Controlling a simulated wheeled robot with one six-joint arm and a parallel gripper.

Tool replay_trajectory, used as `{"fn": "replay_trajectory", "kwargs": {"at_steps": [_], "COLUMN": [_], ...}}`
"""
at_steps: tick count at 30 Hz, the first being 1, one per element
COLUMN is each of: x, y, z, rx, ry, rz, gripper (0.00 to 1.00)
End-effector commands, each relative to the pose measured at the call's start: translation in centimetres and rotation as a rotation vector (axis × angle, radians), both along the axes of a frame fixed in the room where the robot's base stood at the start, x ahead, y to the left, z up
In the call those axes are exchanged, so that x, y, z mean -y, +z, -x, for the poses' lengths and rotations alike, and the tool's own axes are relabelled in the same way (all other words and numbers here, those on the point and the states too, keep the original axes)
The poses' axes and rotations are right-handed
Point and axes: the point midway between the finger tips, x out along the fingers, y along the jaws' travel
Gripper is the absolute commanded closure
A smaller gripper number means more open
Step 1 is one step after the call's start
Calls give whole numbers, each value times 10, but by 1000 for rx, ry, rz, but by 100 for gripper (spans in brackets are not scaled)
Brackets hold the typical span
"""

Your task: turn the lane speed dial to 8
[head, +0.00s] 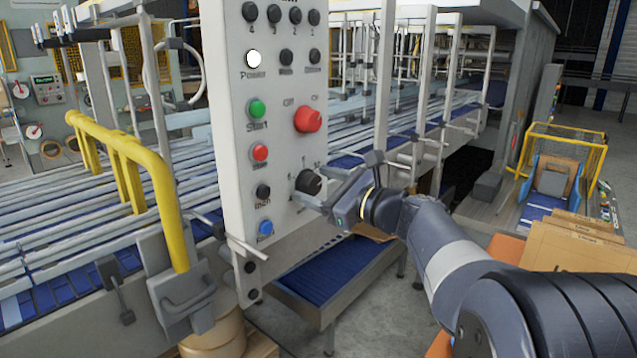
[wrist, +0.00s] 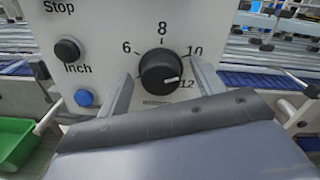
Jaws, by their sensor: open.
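The lane speed dial (wrist: 160,70) is a black round knob low on the white control panel (wrist: 110,30). In the wrist view its white pointer line points right, near the 12; the numbers 6, 8 and 10 show around it, with 8 straight above. In the head view the dial (head: 308,182) is at the panel's lower right. My gripper (wrist: 160,90) is open, with one finger on each side of the dial. I cannot tell whether either finger touches it. In the head view my gripper (head: 340,185) comes at the dial from the right.
The panel also carries a red rotary switch (head: 308,119), a green button (head: 256,108), a red button (head: 260,152), a black inch button (head: 263,191) and a blue button (head: 265,228). A yellow rail (head: 160,190) stands left. Cartons (head: 570,255) lie at the right.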

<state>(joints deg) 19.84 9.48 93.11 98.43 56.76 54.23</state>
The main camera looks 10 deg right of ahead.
Motion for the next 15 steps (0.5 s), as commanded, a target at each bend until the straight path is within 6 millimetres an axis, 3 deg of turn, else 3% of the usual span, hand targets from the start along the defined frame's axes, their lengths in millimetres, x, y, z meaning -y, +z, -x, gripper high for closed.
{"fn": "replay_trajectory", "kwargs": {"at_steps": [8,15], "x": [-1,-1], "y": [0,0], "z": [-2,-1], "rx": [1,1], "ry": [0,0], "rz": [1,1], "gripper": [36,54]}}
